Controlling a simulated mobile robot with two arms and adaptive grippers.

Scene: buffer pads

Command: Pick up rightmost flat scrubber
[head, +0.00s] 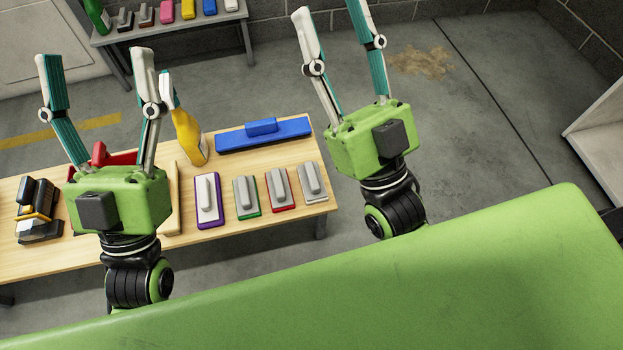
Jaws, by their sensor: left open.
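A row of flat scrubbers with grey or white handles lies near the front right of the wooden table. From left to right they are the purple-edged one (208,200), the green-edged one (246,197), the red-edged one (280,190) and the all-grey one (312,184), which is rightmost, close to the table's right end. My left gripper (95,60) is open and empty, above the table's left part, well left of the row. My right gripper (330,8) is open and empty, beyond the table's right end; its fingers reach the top edge of the view.
A wide blue block with a handle (270,137) lies behind the row. A black-and-yellow item (38,212) sits far left. A second table (160,29) holds several small items.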

